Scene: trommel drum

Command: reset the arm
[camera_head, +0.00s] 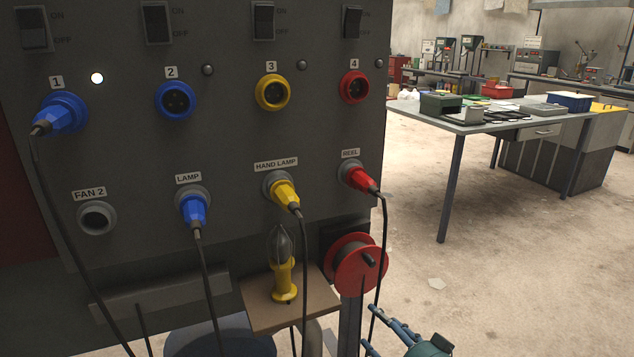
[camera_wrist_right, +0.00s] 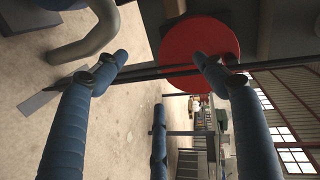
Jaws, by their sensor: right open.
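My right gripper (camera_head: 388,332) is low in the head view, below the red cable reel (camera_head: 357,265), with blue fingers pointing left. In the right wrist view my right gripper (camera_wrist_right: 163,75) has its fingers spread wide with nothing between them. The reel's red disc (camera_wrist_right: 200,50) lies beyond the fingertips there, and a dark bar or cable crosses close to them. Whether the fingers touch it, I cannot tell. My left gripper is not in view.
The grey panel (camera_head: 130,130) has switches, sockets and plugs with hanging cables. A yellow hand lamp (camera_head: 285,268) stands on a small wooden shelf (camera_head: 262,312) left of the reel. A workbench (camera_head: 480,128) stands at the back right. Open floor (camera_head: 510,260) lies right of the panel.

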